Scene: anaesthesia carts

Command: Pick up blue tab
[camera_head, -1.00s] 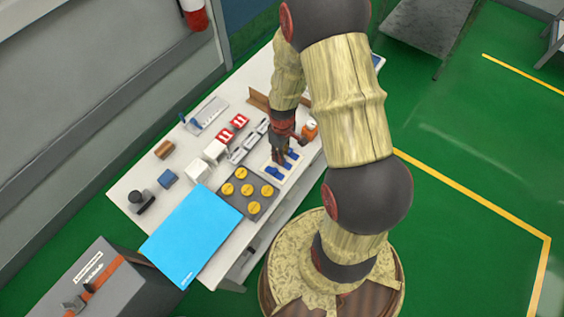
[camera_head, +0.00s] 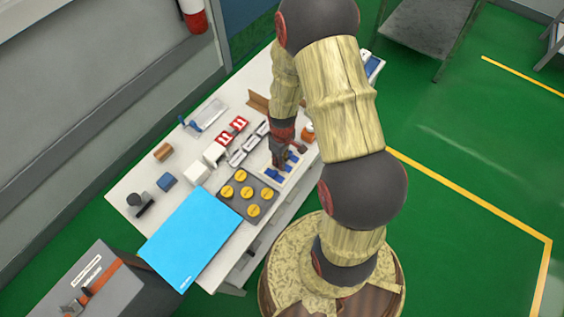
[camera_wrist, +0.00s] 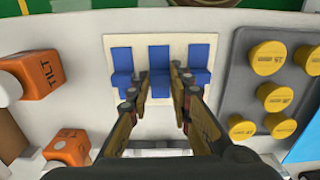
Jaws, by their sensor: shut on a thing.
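Three blue tabs stand in a row on a white plate (camera_wrist: 212,45). In the wrist view the middle blue tab (camera_wrist: 159,58) lies between the fingertips of my gripper (camera_wrist: 160,76), which is shut on it. The left blue tab (camera_wrist: 121,60) and the right blue tab (camera_wrist: 199,55) are just outside the fingers. In the head view my gripper (camera_head: 281,166) reaches down to the plate and partly hides the tabs. The middle tab still appears to be at its place on the plate.
A grey block with several yellow round caps (camera_wrist: 242,85) is right of the plate in the wrist view. An orange TILT cube (camera_wrist: 40,73) and another orange cube (camera_wrist: 67,148) are on the left. A light blue sheet (camera_head: 192,238) covers the near tabletop.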

